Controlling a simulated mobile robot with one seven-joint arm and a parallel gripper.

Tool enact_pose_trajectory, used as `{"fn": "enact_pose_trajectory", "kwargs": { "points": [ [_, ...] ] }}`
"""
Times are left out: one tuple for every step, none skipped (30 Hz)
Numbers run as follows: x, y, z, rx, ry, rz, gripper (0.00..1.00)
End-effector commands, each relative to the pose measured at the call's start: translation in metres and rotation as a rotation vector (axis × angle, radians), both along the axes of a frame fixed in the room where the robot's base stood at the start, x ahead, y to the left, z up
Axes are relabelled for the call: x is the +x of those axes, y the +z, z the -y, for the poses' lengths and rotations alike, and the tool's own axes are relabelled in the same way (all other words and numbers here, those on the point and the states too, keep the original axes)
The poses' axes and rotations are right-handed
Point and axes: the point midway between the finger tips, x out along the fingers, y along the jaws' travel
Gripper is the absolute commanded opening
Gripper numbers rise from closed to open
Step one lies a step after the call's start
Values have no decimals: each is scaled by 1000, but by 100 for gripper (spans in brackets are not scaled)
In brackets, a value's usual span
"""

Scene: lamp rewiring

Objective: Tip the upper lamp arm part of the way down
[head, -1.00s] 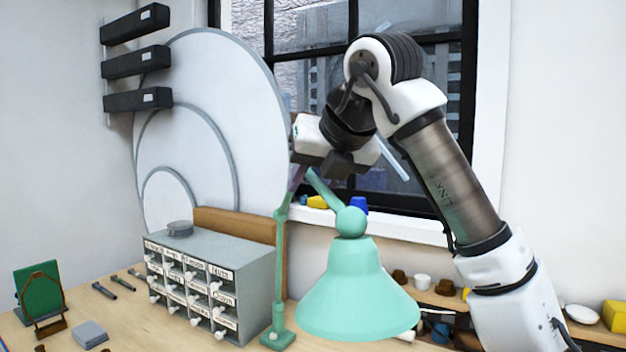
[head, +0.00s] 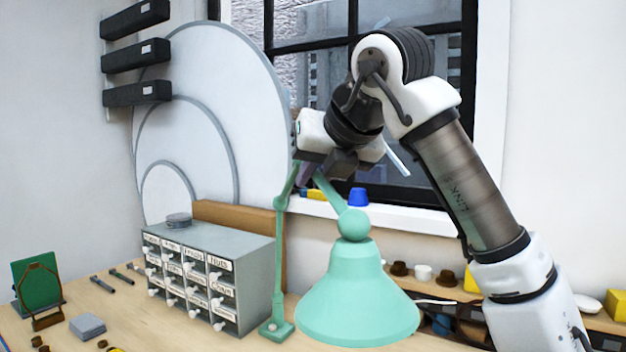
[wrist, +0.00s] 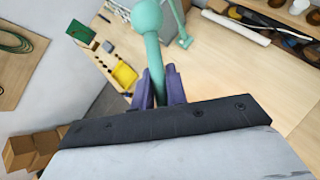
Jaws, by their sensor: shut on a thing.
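The upper lamp arm (head: 328,193) slopes down to the right to a ball joint above the bell-shaped shade (head: 357,295). My gripper (head: 307,172) is at the upper end of the upper arm, near the top of the post. In the wrist view, the purple fingers of my gripper (wrist: 159,90) are shut on the green upper arm (wrist: 154,60), one on each side. The elbow joint is partly hidden by my gripper in the head view.
A grey cabinet (head: 255,275) of small labelled drawers stands just left of the post. Large pale discs (head: 225,85) lean behind it. The window sill (head: 400,222) holds a blue pot (head: 358,197). Shelves with small pots (head: 423,272) are at right.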

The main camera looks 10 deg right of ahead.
Motion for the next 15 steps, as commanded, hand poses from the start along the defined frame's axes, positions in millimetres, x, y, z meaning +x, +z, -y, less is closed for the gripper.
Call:
{"fn": "enact_pose_trajectory", "kwargs": {
  "points": [
    [-2,-14,1,1,-3,19,0],
    [-3,-17,1,1,-3,30,0],
    [-5,-21,1,2,-2,44,0],
    [-6,-24,1,2,-4,54,0],
    [-6,-27,1,3,-4,64,0],
    [-8,-31,1,3,-3,79,0],
    [-8,-34,1,3,-3,89,0],
    [-9,-37,1,3,-3,99,0],
    [-10,-41,1,5,-3,115,0],
    [-11,-44,1,5,-3,124,0],
    [-12,-47,1,6,-4,134,0],
    [-13,-50,1,7,-3,148,0],
    [-13,-52,1,7,-3,156,0],
    [-14,-54,1,7,-3,165,0],
    [-15,-56,1,7,-3,175,0]
  ]
}}
